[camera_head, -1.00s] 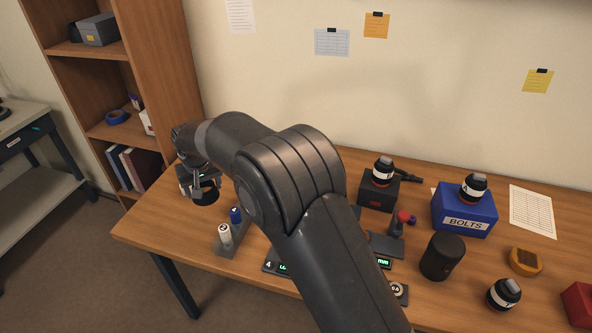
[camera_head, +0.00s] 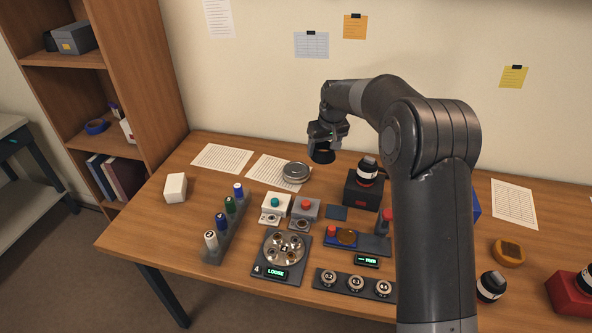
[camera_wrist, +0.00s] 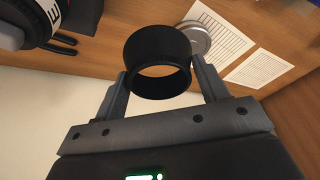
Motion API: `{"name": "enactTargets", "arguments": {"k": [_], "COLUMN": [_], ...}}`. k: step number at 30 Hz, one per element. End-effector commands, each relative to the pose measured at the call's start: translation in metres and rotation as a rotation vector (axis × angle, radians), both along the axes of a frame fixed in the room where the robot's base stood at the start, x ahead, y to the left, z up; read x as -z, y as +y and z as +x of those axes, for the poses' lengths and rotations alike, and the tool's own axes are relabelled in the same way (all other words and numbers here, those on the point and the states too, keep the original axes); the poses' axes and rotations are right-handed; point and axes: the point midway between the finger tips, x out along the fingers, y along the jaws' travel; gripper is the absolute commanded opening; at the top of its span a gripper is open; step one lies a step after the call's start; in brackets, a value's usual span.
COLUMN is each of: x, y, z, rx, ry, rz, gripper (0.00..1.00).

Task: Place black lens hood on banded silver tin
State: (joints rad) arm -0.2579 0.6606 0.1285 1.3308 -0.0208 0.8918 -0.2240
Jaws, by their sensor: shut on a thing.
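The black lens hood (camera_head: 323,156) hangs below my gripper (camera_head: 323,140), above the table. In the wrist view the hood (camera_wrist: 157,64) is an open black ring held between the two fingers of my gripper (camera_wrist: 160,82). The silver tin (camera_head: 296,172) is a low round tin at the back of the table, a little left of and below the hood in the head view. The tin also shows in the wrist view (camera_wrist: 196,36), partly hidden behind the hood. Its top looks bare in the head view. The hood is apart from the tin.
A lens (camera_head: 367,171) stands on a black box (camera_head: 362,192) just right of the tin. Printed sheets (camera_head: 222,158) lie left of it. A white block (camera_head: 175,188) sits at left.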

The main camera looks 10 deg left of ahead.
Motion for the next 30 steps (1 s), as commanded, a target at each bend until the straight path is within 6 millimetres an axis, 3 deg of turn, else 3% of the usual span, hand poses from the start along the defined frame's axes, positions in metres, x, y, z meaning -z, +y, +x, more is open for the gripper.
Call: {"name": "enactTargets", "arguments": {"k": [2,5,21,26,30], "x": [-0.001,0.001,0.063,0.069,0.085], "y": [-0.011,-0.012,0.090,0.098,0.097], "z": [0.004,0.006,0.017,0.018,0.018], "rx": [0.006,0.006,0.007,0.009,0.009], "ry": [0.000,-0.001,-0.002,-0.002,0.001], "rz": [0.001,0.000,0.000,0.001,-0.001], "gripper": [0.45,0.45,0.45,0.45,0.45]}}
